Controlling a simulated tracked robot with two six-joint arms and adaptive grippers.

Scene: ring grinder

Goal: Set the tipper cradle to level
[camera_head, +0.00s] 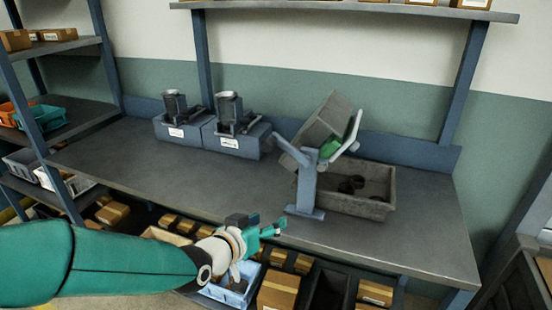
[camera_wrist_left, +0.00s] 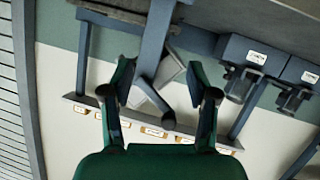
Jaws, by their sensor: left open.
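The tipper cradle (camera_head: 324,117) is a grey box-like tray, steeply tilted, on a blue stand (camera_head: 307,187) at the right part of the bench. A pale bar (camera_head: 352,134) rises at its right side, and something green (camera_head: 330,147) shows between. My left gripper (camera_head: 276,229) is at the bench's front edge, a little left of and in front of the stand's foot, apart from it. In the left wrist view its fingers (camera_wrist_left: 160,90) are spread and empty. The blue stand (camera_wrist_left: 157,40) and part of the grey cradle (camera_wrist_left: 171,68) show beyond, upside down. My right gripper is out of view.
A grey bin (camera_head: 378,205) with a few dark pieces stands right behind the stand. Two blue-grey machines (camera_head: 238,138) stand at the back left of the bench (camera_head: 150,165). The bench between them and the stand is clear. Boxes and bins fill the shelf below.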

